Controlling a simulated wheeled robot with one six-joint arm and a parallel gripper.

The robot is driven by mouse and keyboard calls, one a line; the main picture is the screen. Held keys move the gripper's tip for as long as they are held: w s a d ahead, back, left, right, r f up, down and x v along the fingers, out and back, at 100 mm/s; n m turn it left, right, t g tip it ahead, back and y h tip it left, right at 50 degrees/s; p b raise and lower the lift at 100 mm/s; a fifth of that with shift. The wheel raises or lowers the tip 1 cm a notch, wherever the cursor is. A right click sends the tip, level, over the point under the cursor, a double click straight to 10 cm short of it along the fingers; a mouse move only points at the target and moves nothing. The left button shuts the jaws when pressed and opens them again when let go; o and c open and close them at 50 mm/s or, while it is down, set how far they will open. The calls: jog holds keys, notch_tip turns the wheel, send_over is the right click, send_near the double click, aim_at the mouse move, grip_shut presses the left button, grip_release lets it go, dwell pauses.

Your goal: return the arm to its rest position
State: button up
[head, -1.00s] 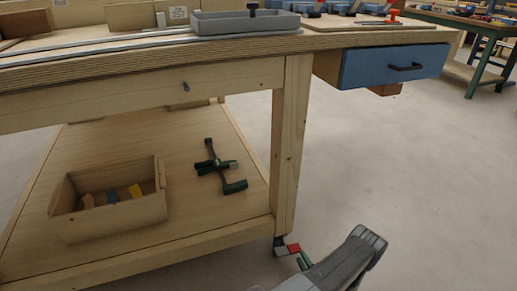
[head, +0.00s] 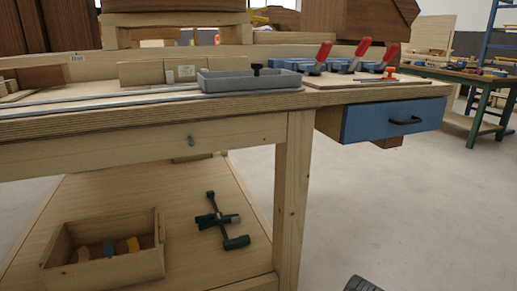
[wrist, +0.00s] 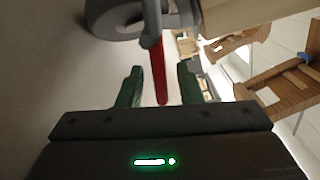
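My gripper (wrist: 160,85) shows in the wrist view with its two green fingers apart. A red bar (wrist: 160,75) shows in the gap between them, with clear space on both sides of it. The bar joins a grey wheel-like part (wrist: 112,18) at the top left of that view; it looks like a caster with a red lever. I cannot tell how far it is from the fingertips. In the head view the gripper is out of sight. Only a dark piece of my arm shows at the bottom edge, right of the bench leg (head: 293,200).
A wooden workbench (head: 120,122) with a blue drawer (head: 392,119) fills the left and middle. A wooden box (head: 105,265) and a dark green tool (head: 220,220) lie on its lower shelf. Red-handled clamps (head: 362,50) stand on top. The floor (head: 430,220) to the right is clear.

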jog(key=p+v, duration=0.1)
jog(key=v, duration=1.2)
jog(key=b+x, duration=0.1)
jog(key=x, duration=1.3)
jog(key=shift+r+n, duration=0.25)
jog(key=shift+n, duration=0.5)
jog(key=shift+r+n, duration=0.3)
jog(key=shift+n, duration=0.45)
